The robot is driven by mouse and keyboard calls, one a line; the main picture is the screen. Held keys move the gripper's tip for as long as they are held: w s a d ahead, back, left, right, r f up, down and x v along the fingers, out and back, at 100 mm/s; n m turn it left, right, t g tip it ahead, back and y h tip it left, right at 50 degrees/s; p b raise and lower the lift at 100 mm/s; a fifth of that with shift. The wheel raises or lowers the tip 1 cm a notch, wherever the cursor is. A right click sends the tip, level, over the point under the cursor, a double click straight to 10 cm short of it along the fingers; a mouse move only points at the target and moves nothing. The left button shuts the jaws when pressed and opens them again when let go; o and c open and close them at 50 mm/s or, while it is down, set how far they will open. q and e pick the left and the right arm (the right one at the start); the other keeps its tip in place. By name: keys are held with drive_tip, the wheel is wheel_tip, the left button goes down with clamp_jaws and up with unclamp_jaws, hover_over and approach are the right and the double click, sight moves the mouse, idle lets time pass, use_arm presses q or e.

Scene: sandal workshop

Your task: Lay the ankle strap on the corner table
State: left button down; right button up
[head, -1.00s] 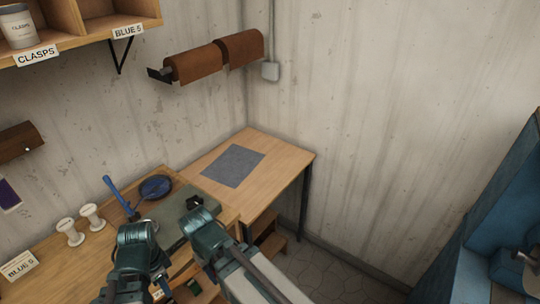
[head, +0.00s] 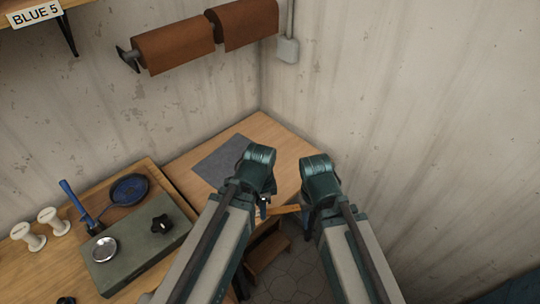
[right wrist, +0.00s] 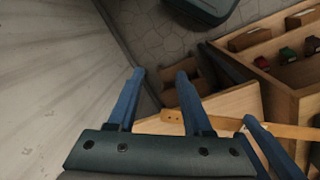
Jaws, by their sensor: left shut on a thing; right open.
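The ankle strap (head: 285,210) is a narrow tan band with small holes near its free end. My left gripper (head: 263,207) is shut on it and holds it in the air in front of the corner table (head: 268,131). The strap (right wrist: 172,116) reaches toward my right gripper (head: 306,212). In the right wrist view my right gripper (right wrist: 160,78) is open, and the strap's end shows between its two blue fingers. I cannot tell its depth relative to them. The table is wooden with a grey mat (head: 218,160); my left arm covers part of it.
A workbench to the left holds a grey-green block (head: 140,245), a blue pan (head: 130,189) and white spools (head: 48,217). Brown rolls (head: 175,45) hang on the wall above. A wooden step (head: 265,252) stands below. Walls close off the corner table's back and right.

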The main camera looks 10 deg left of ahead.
drive_tip(key=shift+o, duration=0.7)
drive_tip(key=shift+w+d+f+b, duration=0.3)
drive_tip(key=shift+d+f+b, duration=0.05)
drive_tip(key=shift+f+b, duration=0.35)
use_arm(q)
drive_tip(key=w+a+f+n+b, duration=0.2)
drive_tip(key=w+a+f+n, duration=0.1)
drive_tip(key=w, duration=0.4)
drive_tip(key=w+a+f+n+b, duration=0.2)
drive_tip(key=w+f+n+b, duration=0.15)
drive_tip(key=w, duration=0.35)
wheel_tip(320, 180, down, 10)
drive_tip(key=b, duration=0.9)
drive_tip(key=shift+s+r, duration=0.1)
drive_tip(key=shift+r, duration=0.1)
use_arm(e)
wheel_tip(320, 180, down, 15)
drive_tip(key=shift+r, duration=0.15)
use_arm(q)
drive_tip(key=shift+f+b, duration=0.2)
drive_tip(key=shift+b, duration=0.15)
drive_tip(key=c, duration=0.6)
unclamp_jaws()
drive_tip(key=shift+r, duration=0.2)
